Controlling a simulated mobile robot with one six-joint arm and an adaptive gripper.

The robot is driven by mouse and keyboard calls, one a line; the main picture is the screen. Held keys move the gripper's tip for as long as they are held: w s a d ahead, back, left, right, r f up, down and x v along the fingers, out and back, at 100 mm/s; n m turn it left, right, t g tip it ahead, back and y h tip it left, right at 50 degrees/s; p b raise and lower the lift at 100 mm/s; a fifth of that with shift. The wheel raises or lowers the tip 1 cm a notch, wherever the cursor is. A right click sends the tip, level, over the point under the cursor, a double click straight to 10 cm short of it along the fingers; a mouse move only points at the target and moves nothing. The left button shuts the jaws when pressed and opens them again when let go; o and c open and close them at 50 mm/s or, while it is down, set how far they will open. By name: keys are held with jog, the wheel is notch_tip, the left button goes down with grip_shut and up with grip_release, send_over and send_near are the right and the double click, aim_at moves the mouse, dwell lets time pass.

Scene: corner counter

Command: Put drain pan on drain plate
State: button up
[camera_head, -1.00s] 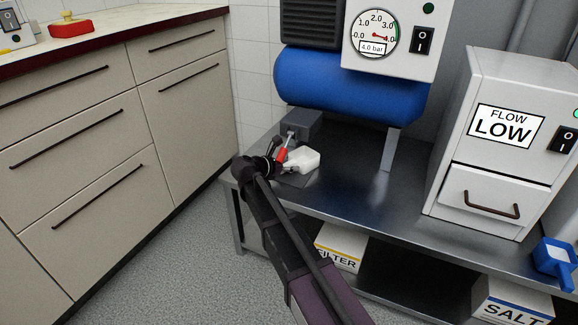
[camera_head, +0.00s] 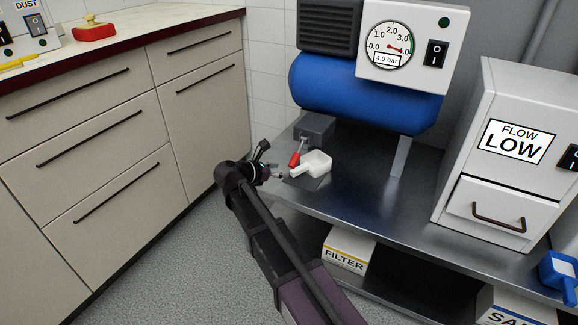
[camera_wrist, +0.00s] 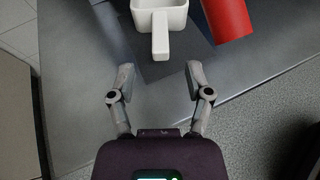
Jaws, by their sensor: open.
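The white drain pan (camera_head: 316,162) rests on the metal bench with its handle pointing toward my gripper. It also shows at the top of the wrist view (camera_wrist: 160,24), partly cut off. The drain plate (camera_head: 306,182) is a dark flat patch under and around the pan, and it shows darker than the bench in the wrist view (camera_wrist: 190,57). My gripper (camera_head: 282,174) is open and empty at the left edge of the bench. In the wrist view the fingers (camera_wrist: 157,80) stand apart, short of the handle's end and not touching it.
A red lever (camera_head: 295,158) hangs from a grey block (camera_head: 314,129) just behind the pan. The blue tank (camera_head: 365,93) stands above. A grey FLOW cabinet (camera_head: 505,150) and a blue scoop (camera_head: 560,272) are at right. Bare bench (camera_head: 375,205) lies between.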

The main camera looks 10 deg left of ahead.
jog(key=shift+v, duration=0.9)
jog(key=shift+w, duration=0.1)
dwell(0.7)
